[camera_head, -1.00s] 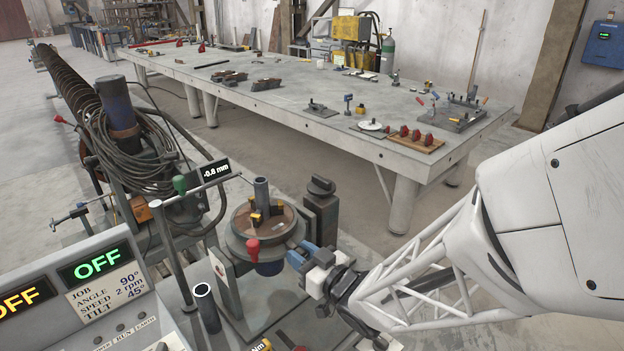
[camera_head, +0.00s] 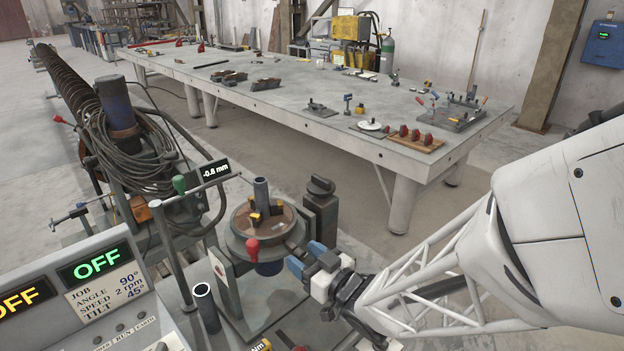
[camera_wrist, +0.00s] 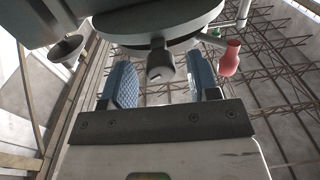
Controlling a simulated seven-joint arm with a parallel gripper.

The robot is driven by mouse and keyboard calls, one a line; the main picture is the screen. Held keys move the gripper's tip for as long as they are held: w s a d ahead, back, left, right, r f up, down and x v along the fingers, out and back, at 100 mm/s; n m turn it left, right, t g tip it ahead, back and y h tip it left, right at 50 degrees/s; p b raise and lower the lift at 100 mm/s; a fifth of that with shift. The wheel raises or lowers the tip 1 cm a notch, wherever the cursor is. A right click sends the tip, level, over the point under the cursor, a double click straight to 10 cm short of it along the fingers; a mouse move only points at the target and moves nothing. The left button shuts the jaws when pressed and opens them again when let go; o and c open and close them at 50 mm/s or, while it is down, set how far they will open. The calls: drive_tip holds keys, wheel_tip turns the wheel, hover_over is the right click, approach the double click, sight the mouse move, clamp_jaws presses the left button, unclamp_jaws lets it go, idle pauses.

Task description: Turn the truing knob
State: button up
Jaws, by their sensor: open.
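The positioner's round table (camera_head: 277,232) has a brown top and carries a short upright pipe (camera_head: 261,190). In the wrist view a dark grey knob (camera_wrist: 160,66) juts out below the table's grey rim (camera_wrist: 150,22); it looks like the truing knob. My gripper (camera_head: 306,257) is at the right front side of the table, with its blue fingers towards it. In the wrist view my gripper (camera_wrist: 161,82) is open, and the knob's end lies between its two blue pads with a gap on each side. The knob is not clearly seen in the head view.
A red-handled lever (camera_head: 252,248) stands at the table's front and shows in the wrist view (camera_wrist: 230,58). A dark post with a black knob (camera_head: 321,187) stands behind the gripper. A gauge reads -0.8 mm (camera_head: 215,170). The control panel (camera_head: 105,290) shows OFF.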

drive_tip(key=v, duration=0.6)
drive_tip(key=shift+s, duration=0.15)
drive_tip(key=shift+d, duration=0.15)
drive_tip(key=shift+a+h, duration=0.2)
drive_tip(key=shift+h, duration=0.1)
drive_tip(key=shift+a+f, duration=0.1)
idle(0.6)
drive_tip(key=shift+x, duration=3.8)
drive_tip(key=shift+m, duration=0.3)
drive_tip(key=c, duration=0.9)
